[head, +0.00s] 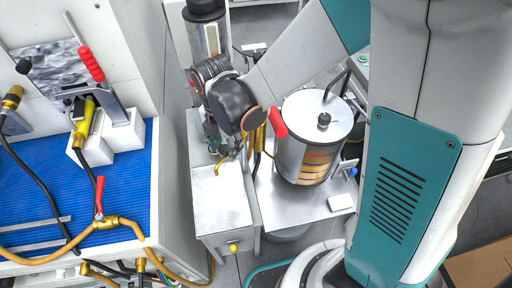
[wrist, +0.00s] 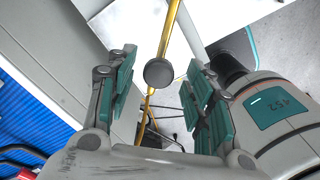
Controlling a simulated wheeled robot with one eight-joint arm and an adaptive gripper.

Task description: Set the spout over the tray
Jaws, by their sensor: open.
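My gripper (head: 224,146) is low beside the steel-topped stand in the head view, partly hidden by my own wrist. In the wrist view its two teal-padded fingers (wrist: 158,95) are spread apart. A dark round knob (wrist: 158,72) shows between them, in line with a thin yellow pipe, which looks like the spout (wrist: 170,30). I cannot tell whether a finger touches it. In the head view a short curved yellow pipe end (head: 219,167) shows just below my gripper, above the back of a flat metal surface (head: 221,205), which may be the tray.
A clear cylinder tank (head: 304,150) with a metal lid and a red-handled lever (head: 277,122) stands to the right on a metal shelf (head: 285,203). At left a blue-matted bench (head: 35,195) holds hoses and red-handled clamps. The metal surface's front is bare.

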